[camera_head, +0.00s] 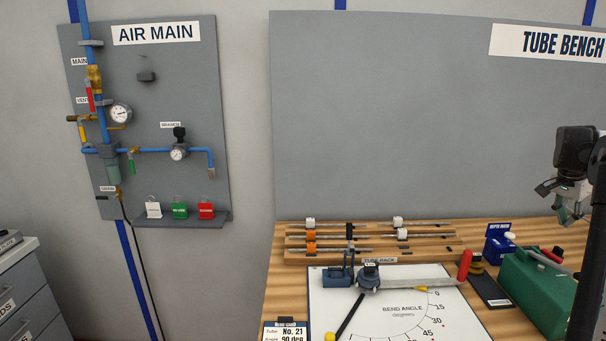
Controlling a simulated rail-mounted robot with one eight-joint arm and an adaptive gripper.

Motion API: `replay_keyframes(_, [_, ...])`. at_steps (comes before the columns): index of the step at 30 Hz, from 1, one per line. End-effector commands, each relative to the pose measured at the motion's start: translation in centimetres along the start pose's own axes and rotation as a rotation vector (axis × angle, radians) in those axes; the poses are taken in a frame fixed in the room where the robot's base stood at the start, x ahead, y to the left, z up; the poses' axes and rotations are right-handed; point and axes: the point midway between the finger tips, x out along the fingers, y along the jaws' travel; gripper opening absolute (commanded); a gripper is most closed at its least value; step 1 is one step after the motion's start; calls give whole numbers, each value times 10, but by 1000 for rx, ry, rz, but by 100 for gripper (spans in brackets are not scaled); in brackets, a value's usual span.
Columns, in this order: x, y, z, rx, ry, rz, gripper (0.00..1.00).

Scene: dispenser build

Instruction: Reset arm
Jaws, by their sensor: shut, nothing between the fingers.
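My gripper (566,213) hangs at the right edge of the head view, above the back right of the bench and clear of its surface. Its fingers point down and are small in the picture; they look closed with nothing held. My arm's wrist shows just above the fingers, and the rest of the arm runs out of frame to the right.
The wooden bench (285,283) carries a tube rack (440,256) with several tubes, a bending tool (369,278) on a white angle board (370,318), a blue box (497,243) and a green case (535,290). An air main panel (150,100) hangs on the left wall.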

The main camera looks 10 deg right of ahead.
Motion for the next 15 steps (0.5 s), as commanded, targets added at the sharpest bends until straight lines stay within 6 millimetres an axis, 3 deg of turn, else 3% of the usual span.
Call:
replay_keyframes(5, [-42,-25,50,-107,12,-49,0])
replay_keyframes(9, [-82,-42,103,-216,25,-102,0])
replay_keyframes(15, [-129,-52,182,-371,46,-175,0])
